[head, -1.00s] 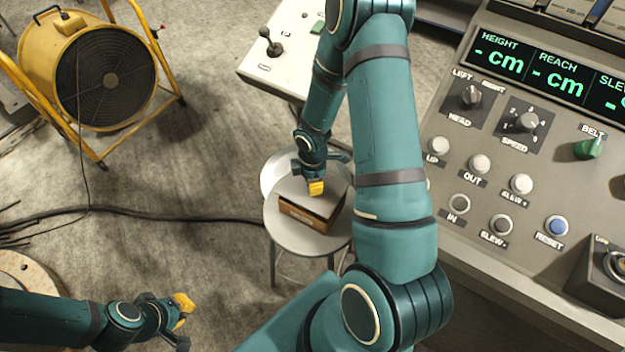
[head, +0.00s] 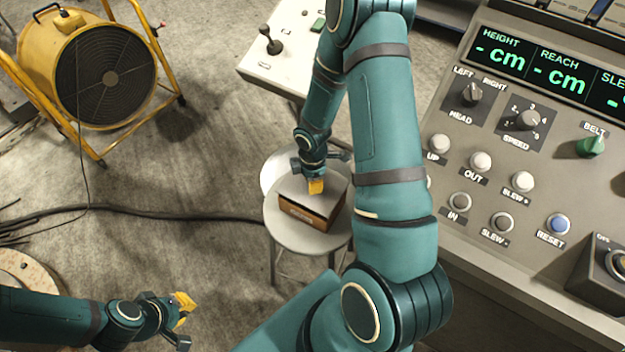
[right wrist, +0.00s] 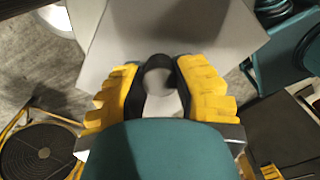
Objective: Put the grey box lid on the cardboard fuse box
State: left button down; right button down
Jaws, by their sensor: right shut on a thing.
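The cardboard fuse box (head: 312,218) stands on a round pale stool in the head view. The grey box lid (head: 291,188) lies over the top of the box, level or nearly so; I cannot tell whether it is fully seated. My right gripper (head: 316,187) points down over the lid. In the right wrist view its yellow fingers are shut on the round dark knob (right wrist: 158,76) of the lid (right wrist: 215,40), and the lid hides the box. My left gripper (head: 181,322) is open and empty at lower left, far from the box.
The stool's bare rim (head: 284,232) shows around the box. A control console (head: 450,215) fills the right side and a white lever panel (head: 268,72) stands behind. A yellow fan (head: 105,75) is at upper left. A cable (head: 150,213) crosses the open floor.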

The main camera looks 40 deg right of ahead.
jog(key=shift+f+b, duration=0.3)
jog(key=shift+f, duration=0.1)
jog(key=shift+f, duration=0.3)
jog(key=shift+f+b, duration=0.35)
jog(key=shift+b, duration=0.2)
dwell(0.4)
jog(key=shift+f, duration=0.3)
dwell(0.3)
jog(key=c, duration=0.7)
grip_release()
jog(key=shift+c, duration=0.2)
